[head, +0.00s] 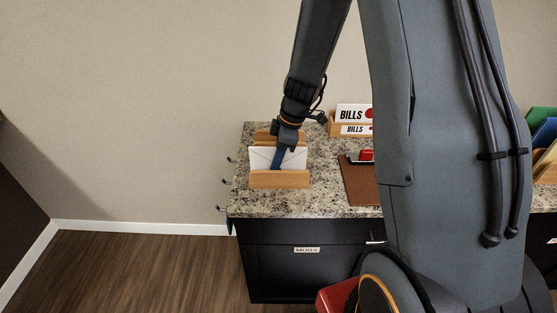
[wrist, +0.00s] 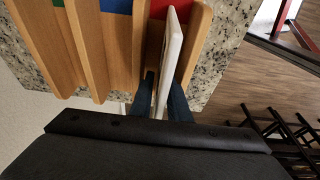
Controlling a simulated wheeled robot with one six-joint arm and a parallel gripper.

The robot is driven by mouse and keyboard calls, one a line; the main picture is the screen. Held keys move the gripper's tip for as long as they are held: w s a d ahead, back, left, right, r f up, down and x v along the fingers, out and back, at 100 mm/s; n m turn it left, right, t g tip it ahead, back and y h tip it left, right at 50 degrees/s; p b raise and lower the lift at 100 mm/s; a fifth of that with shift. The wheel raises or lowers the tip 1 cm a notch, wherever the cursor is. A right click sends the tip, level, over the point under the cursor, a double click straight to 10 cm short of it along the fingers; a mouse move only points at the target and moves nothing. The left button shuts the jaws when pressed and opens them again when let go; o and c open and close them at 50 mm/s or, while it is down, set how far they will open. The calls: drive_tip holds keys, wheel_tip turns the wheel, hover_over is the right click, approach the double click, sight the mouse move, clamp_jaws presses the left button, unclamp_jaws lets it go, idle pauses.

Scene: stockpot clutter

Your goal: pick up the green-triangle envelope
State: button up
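A white envelope (head: 262,158) stands in the front slot of a wooden letter holder (head: 280,180) on the granite counter. No green triangle shows on the part I see. My gripper (head: 277,162) points down over the holder, one blue finger lying across the envelope's front. In the wrist view, the envelope (wrist: 170,50) shows edge-on between my fingers (wrist: 164,92), with little or no gap on either side. It still sits between the holder's wooden dividers (wrist: 121,50). Patches of green, blue and red show in the holder's slots.
A wooden holder with BILLS cards (head: 352,114) stands farther back on the granite counter (head: 330,205). A brown board (head: 358,185) with a red object lies to the right. A black cabinet labelled MUGS (head: 300,270) is below. Colored folders (head: 542,135) stand at far right.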

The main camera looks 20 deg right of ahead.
drive_tip(key=shift+a+f, duration=0.1)
drive_tip(key=shift+f, duration=0.5)
drive_tip(key=shift+c, duration=0.5)
clamp_jaws()
drive_tip(key=shift+w+r, duration=0.1)
drive_tip(key=shift+r, duration=0.05)
